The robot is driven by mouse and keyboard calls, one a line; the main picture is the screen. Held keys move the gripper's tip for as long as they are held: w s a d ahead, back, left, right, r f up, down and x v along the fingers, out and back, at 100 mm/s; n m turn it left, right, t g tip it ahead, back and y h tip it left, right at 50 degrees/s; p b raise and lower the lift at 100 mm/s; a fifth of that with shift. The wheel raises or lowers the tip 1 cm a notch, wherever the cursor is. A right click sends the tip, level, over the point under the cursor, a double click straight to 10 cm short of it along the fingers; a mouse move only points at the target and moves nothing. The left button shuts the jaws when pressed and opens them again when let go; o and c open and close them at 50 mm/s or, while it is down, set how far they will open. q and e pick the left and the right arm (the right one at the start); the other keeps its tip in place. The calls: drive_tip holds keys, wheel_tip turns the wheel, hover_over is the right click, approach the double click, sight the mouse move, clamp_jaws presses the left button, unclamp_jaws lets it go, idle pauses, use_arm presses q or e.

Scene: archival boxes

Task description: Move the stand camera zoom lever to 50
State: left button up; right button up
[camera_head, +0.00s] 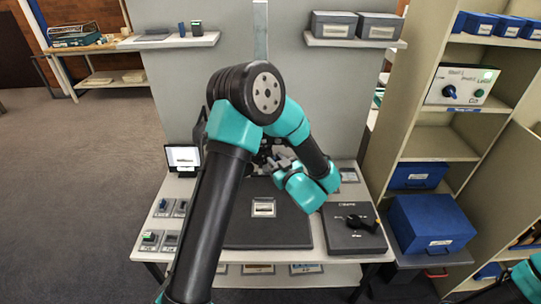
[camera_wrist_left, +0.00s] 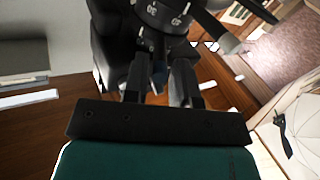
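The stand camera is mostly hidden behind my left arm in the head view, in front of the grey column. In the left wrist view, its black lens ring (camera_wrist_left: 160,14) with white numbers fills the top middle. A dark arm with a pale grey end (camera_wrist_left: 229,42) sticks out to the right; I cannot tell whether it is the zoom lever. My left gripper (camera_head: 274,160) is up at the camera, above the dark board. In the left wrist view its two fingers (camera_wrist_left: 160,82) are apart, just below the lens, with a narrow dark piece between them.
The dark board (camera_head: 240,232) on the table bears a small card (camera_head: 263,208). A small screen (camera_head: 183,158) stands left, a flat black box (camera_head: 350,240) right. Blue boxes (camera_head: 432,222) and a control panel (camera_head: 463,86) are on the right shelves. Two grey boxes (camera_head: 334,24) sit on a wall shelf.

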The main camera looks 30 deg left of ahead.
sight(267, 151)
use_arm(q)
drive_tip(key=shift+x, duration=1.95)
drive_tip(key=shift+c, duration=0.4)
clamp_jaws()
